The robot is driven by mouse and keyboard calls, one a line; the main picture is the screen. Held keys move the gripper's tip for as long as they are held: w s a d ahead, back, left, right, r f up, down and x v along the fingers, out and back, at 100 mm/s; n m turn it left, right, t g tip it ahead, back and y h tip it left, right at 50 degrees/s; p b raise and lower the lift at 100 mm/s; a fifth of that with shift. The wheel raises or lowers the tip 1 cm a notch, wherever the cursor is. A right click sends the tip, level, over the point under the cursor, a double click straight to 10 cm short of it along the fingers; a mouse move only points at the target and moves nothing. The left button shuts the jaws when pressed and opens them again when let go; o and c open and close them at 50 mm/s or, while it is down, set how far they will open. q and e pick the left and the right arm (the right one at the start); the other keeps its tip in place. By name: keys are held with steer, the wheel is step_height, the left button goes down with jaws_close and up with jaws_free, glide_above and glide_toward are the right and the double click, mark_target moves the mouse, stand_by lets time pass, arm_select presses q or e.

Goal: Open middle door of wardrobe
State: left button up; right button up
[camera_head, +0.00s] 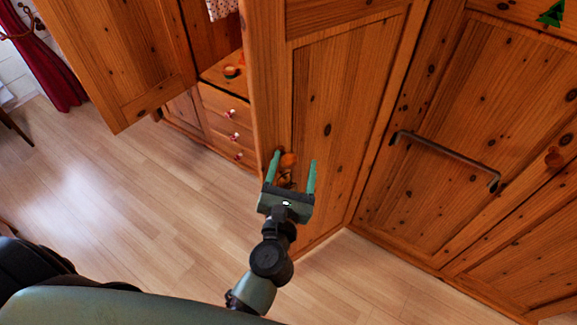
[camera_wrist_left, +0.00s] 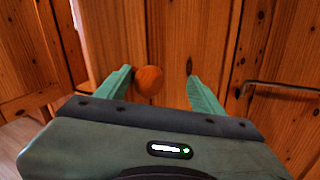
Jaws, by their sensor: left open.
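The wooden door panel (camera_head: 335,110) in front of me carries a round orange-brown knob (camera_head: 288,160) near its left edge. I take this panel for the middle wardrobe door; it also fills the middle of the left wrist view (camera_wrist_left: 205,40). My left gripper (camera_head: 295,157) is open, with its green fingers pointing at the panel. In the left wrist view the knob (camera_wrist_left: 150,81) shows between the fingers, closer to the left one. I cannot tell whether a finger touches it. My right gripper is not in view.
Another wooden door (camera_head: 120,50) stands open at the upper left. Behind it are drawers (camera_head: 228,115) with small knobs and a shelf. A wooden panel (camera_head: 440,110) with a dark bar (camera_head: 445,155) stands at the right. The floor (camera_head: 140,200) at the left is clear.

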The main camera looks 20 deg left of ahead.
arm_select(q)
steer(key=shift+w+d+r, duration=0.15)
steer(key=shift+w+d, duration=0.1)
steer(key=shift+s+a, duration=0.1)
steer(key=shift+s, duration=0.05)
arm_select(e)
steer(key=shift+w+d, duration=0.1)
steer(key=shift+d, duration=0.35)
arm_select(q)
steer(key=shift+s, duration=0.2)
steer(key=s+b, duration=0.3)
steer(key=s, duration=0.4)
steer(key=shift+s+d, duration=0.2)
steer(key=shift+d, duration=0.25)
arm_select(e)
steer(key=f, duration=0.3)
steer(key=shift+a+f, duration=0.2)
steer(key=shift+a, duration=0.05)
